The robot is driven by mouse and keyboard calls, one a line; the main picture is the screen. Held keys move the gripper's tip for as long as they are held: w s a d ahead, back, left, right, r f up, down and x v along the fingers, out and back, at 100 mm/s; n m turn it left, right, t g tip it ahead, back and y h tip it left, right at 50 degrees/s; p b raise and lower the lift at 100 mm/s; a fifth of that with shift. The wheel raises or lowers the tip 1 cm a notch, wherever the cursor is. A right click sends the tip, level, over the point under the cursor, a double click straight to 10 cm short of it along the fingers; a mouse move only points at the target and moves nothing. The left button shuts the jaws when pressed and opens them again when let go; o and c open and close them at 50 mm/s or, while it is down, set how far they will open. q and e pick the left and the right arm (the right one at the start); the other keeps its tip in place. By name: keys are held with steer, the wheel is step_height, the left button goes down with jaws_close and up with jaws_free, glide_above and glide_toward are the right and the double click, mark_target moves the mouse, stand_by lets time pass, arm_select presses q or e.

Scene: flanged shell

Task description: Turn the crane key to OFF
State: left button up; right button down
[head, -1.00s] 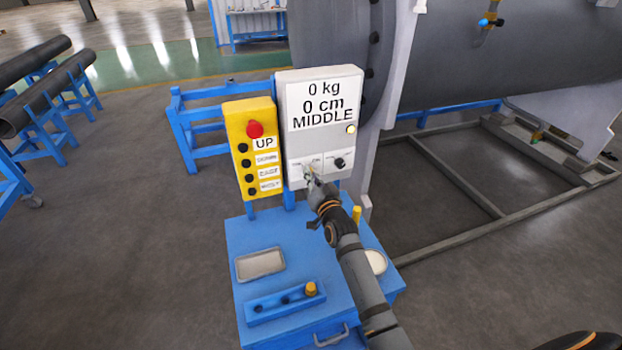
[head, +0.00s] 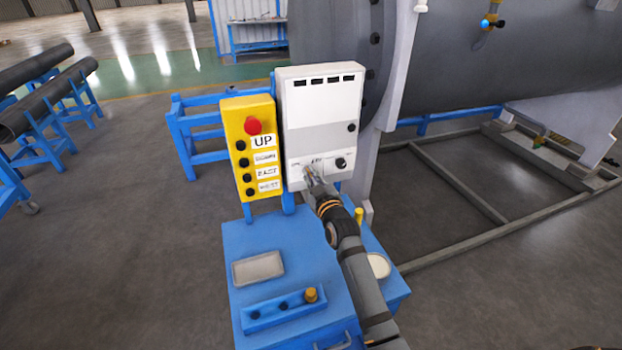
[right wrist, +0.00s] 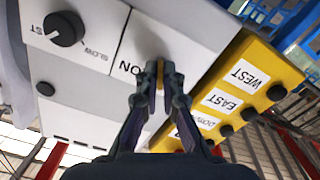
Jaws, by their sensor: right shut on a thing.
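The white control box (head: 321,108) stands upright behind the blue cabinet, with a blank display panel and a dark lamp (head: 351,127). My right gripper (head: 309,176) reaches the lower left of its front and is shut on the crane key. In the right wrist view the fingertips (right wrist: 160,70) meet at the white panel, just beside the printed ON label (right wrist: 129,67). The key is mostly hidden between the fingers, so its exact angle cannot be told. The left gripper is not in view.
A yellow button box (head: 252,150) with a red stop button (head: 254,126) hangs just left. A black speed knob (head: 340,163) is close on the right. Below, the blue cabinet (head: 245,238) carries a tray (head: 258,269).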

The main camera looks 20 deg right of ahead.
steer(key=shift+f+n+b, duration=0.1)
steer(key=shift+n+b, duration=0.2)
steer(key=shift+n, duration=1.4)
steer(key=c, duration=1.5)
jaws_free()
steer(key=s, duration=1.2)
steer(key=shift+d, duration=0.15)
